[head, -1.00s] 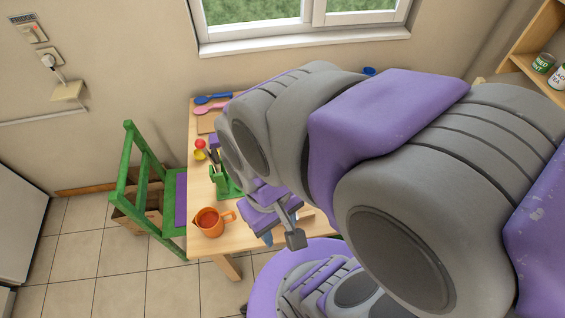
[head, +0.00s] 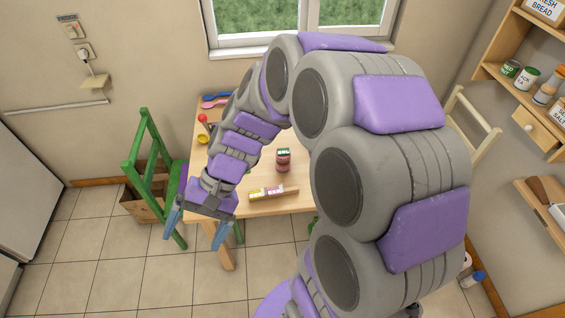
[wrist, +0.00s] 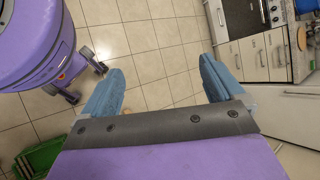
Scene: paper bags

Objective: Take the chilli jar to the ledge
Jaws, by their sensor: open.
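A small red jar (head: 283,160) with a dark lid stands upright on the wooden table (head: 262,208). Its label is too small to read, so I cannot confirm that it is the chilli jar. My gripper (head: 197,232) is open and empty, hanging past the table's front left corner, to the left of the jar and apart from it. In the wrist view its spread fingers (wrist: 160,70) have only floor between them. A window sill (head: 240,50) runs along the back wall.
Shelves with jars (head: 527,78) are on the right wall. Tiled floor in front is clear.

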